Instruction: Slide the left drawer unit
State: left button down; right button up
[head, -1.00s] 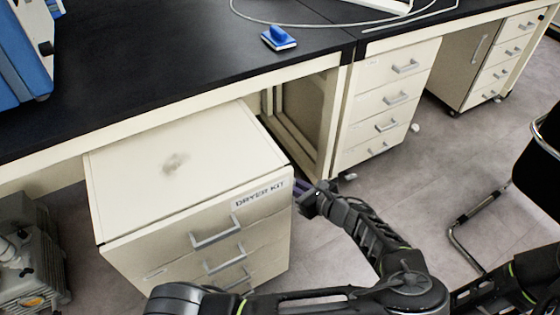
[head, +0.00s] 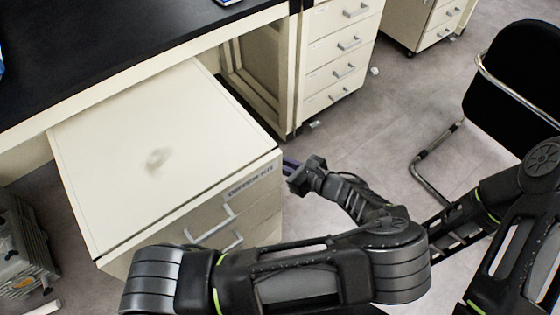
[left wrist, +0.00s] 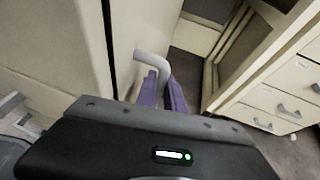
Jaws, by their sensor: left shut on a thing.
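The left drawer unit is a cream cabinet (head: 150,130) labelled "DRYER KIT" with grey drawer handles on its front. It sticks out from under the black-topped bench, with its rear hidden beneath it. In the left wrist view, a grey bent handle (left wrist: 152,62) projects from the side of the cabinet (left wrist: 60,45). My left gripper (head: 290,167) is at the unit's right side; its purple fingers (left wrist: 161,92) are closed around that handle. The exact finger contact is partly hidden by the gripper body. My right gripper is out of view.
The black bench (head: 110,40) runs across the upper left. Another drawer stack (head: 338,55) stands under it to the right, past an open bay. A black chair (head: 515,85) stands at the right. A grey machine (head: 22,250) is on the floor at the left.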

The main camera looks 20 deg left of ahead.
pick_arm(q)
jog(key=c, duration=1.5)
grip_release()
jog(key=shift+o, duration=0.2)
jog(key=v, duration=0.7)
jog(key=shift+s+d+r+p, duration=0.2)
jog(key=shift+d+p, duration=0.1)
jog(key=shift+p, duration=0.1)
